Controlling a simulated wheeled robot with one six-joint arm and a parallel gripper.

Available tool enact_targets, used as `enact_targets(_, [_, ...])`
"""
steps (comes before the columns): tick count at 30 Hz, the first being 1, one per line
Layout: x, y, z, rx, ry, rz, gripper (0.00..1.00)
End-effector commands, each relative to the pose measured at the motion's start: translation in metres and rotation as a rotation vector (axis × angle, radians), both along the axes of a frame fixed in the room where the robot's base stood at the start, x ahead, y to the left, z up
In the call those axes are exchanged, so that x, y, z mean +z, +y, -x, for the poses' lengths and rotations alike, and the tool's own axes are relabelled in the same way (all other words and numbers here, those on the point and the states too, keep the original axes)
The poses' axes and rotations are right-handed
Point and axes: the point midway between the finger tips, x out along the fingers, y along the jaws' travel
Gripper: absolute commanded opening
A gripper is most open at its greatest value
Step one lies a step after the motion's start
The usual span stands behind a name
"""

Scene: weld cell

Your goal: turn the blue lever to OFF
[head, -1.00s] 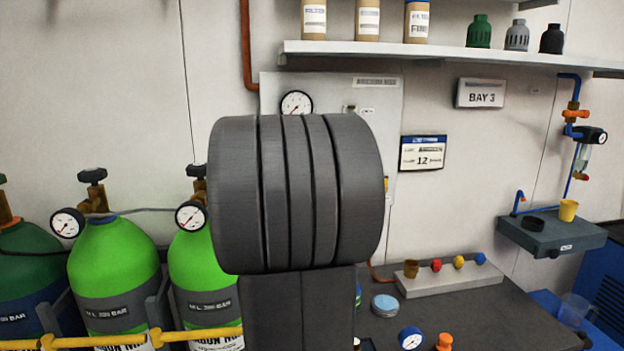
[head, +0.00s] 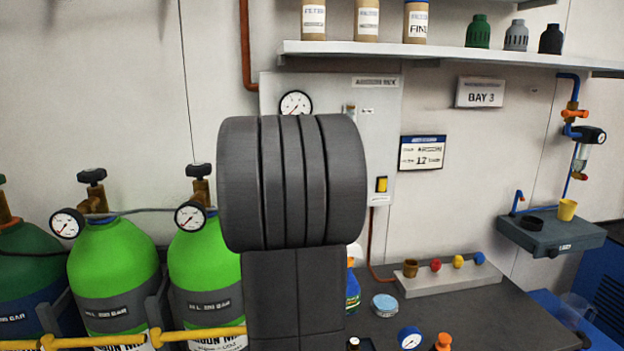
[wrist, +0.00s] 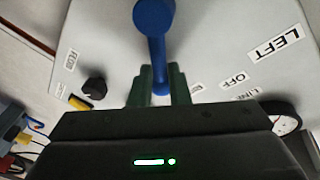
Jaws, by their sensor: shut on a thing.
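The blue lever (wrist: 153,18) shows in the wrist view, with its rounded end at the top and its shaft running down between my fingers. My gripper (wrist: 159,76) is shut on it, with one green finger on each side. The lever is on a pale panel (wrist: 215,45) with labels reading LEFT (wrist: 273,42) and OFF (wrist: 233,79). The OFF label lies to the right of my fingers. In the head view my arm hides the lever and the gripper; the panel (head: 385,100) shows around it.
In the wrist view a black knob (wrist: 95,88) and a yellow switch (wrist: 79,103) sit left of my gripper, and a gauge (wrist: 286,121) sits right. In the head view green cylinders (head: 112,260) stand left. A bench (head: 470,315) lies below, a shelf (head: 440,51) above.

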Motion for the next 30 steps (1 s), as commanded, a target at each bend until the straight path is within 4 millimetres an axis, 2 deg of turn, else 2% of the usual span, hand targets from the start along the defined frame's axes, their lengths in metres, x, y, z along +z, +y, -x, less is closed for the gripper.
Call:
enact_targets(11, [0.004, 0.005, 0.001, 0.0, -0.015, 0.099, 0.0])
enact_targets(30, [0.013, 0.031, 0.005, 0.0, -0.093, 0.596, 0.0])
